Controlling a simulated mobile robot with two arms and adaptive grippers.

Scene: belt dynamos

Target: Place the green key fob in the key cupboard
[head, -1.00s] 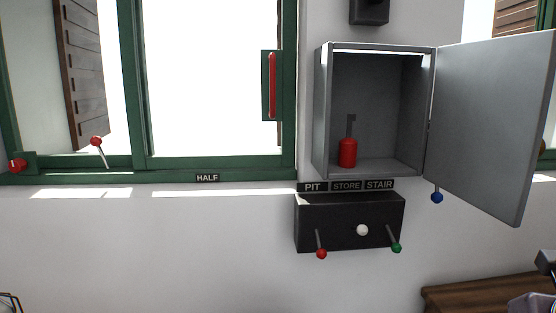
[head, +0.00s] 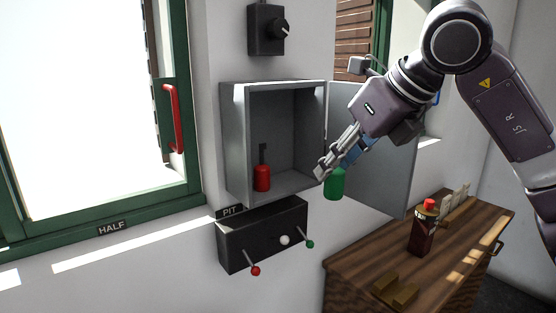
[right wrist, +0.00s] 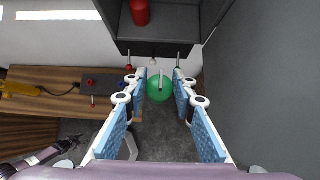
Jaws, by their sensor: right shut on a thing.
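My right gripper (head: 323,170) is shut on the green key fob (head: 335,184). The fob hangs below the fingertips, in front of the lower right edge of the key cupboard (head: 234,140). The cupboard is a grey wall box with its door standing open to the right, partly hidden behind my right arm. In the right wrist view the green fob (right wrist: 159,89) shows between the blue-padded fingers, just outside the cupboard's front edge. A red key fob (head: 262,178) stands inside the cupboard, towards the left.
A black lever box (head: 262,236) with red, white and green knobs sits below the cupboard. A black rotary switch (head: 267,30) is above it. A wooden cabinet (head: 450,235) at right carries a dark bottle (head: 423,230). The cupboard floor right of the red fob is clear.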

